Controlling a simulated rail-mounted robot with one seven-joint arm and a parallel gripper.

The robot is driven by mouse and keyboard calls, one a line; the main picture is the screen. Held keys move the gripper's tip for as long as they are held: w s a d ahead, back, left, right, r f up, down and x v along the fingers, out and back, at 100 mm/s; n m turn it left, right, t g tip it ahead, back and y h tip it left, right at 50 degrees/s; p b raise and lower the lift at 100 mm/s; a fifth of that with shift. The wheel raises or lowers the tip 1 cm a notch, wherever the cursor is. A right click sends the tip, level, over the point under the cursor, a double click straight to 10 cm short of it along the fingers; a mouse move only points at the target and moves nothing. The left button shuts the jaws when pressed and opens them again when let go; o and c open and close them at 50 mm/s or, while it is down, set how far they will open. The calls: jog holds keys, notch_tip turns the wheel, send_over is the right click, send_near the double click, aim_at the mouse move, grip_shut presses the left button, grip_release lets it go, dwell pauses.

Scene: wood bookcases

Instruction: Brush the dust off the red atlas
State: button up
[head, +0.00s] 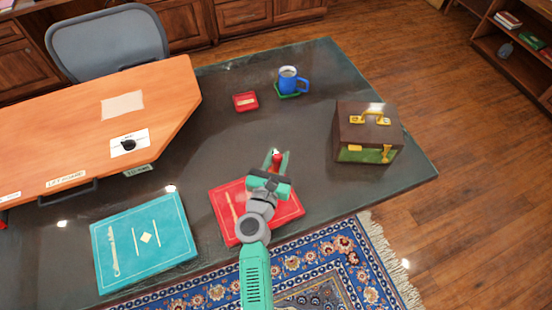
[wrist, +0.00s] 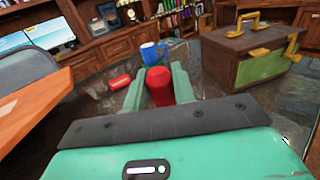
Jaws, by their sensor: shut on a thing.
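The red atlas (head: 228,222) lies flat near the front edge of the dark table in the head view, with a gold line on its cover. My arm and gripper hide its middle. My gripper (head: 275,161) is at the atlas's far edge in that picture; its height above the table is hard to tell. It is shut on a red rounded handle (wrist: 159,88), which stands between the two green fingers in the wrist view. The handle's lower end is hidden, so I cannot tell whether it has bristles. I cannot make out dust on the atlas.
A teal book (head: 145,243) lies left of the atlas. A brown and green box (head: 366,135) with yellow fittings stands right. A small red box (head: 245,102) and a blue mug (head: 288,80) on a green coaster (head: 287,95) stand farther back. An orange-brown desktop (head: 70,140) is at left.

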jog(key=shift+r+p, duration=1.35)
jog(key=shift+r, duration=0.4)
jog(key=shift+a, duration=0.1)
